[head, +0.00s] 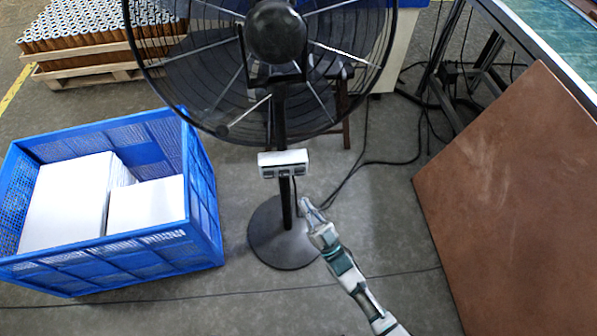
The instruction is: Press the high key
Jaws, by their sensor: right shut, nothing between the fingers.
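A large black pedestal fan (276,32) stands in the middle of the head view on a round dark base (283,246). A small white control box (283,160) is fixed to its pole. Dark keys (284,172) show along the box's lower front, too small to tell one from another. My right gripper (306,204) is shut and empty, below and to the right of the box and apart from it. Its arm comes in from the bottom right. My left gripper is not in view.
A blue crate (215,225) holding white blocks (68,200) stands at the left. A brown board (500,190) fills the right side. Black cables (385,162) lie on the grey floor behind the fan. A pallet of cylinders (85,75) is at the back left.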

